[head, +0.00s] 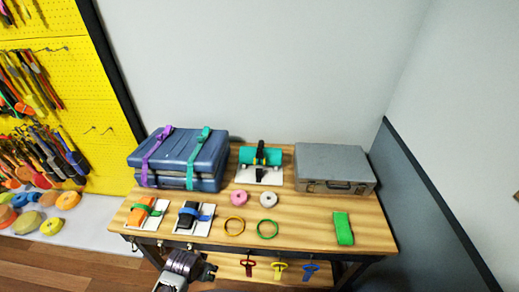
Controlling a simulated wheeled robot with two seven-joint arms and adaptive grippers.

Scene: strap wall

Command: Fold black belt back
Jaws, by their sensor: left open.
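A black belt (260,157) lies across a teal roll (246,155) on a white board (262,178) at the back middle of the wooden table. Its upper end seems to stand up above the roll; whether it is fastened is too small to tell. My left gripper (211,272) is low in the head view, in front of the table's front edge, well apart from the belt. It is open and empty. My right gripper is not in view.
A blue case (205,160) with purple and teal straps stands left of the roll, a grey case (335,165) right. Two small strap boards, tape rolls, rings and a green strap (343,228) lie nearer on the table (300,225). Coloured hooks hang below the front edge.

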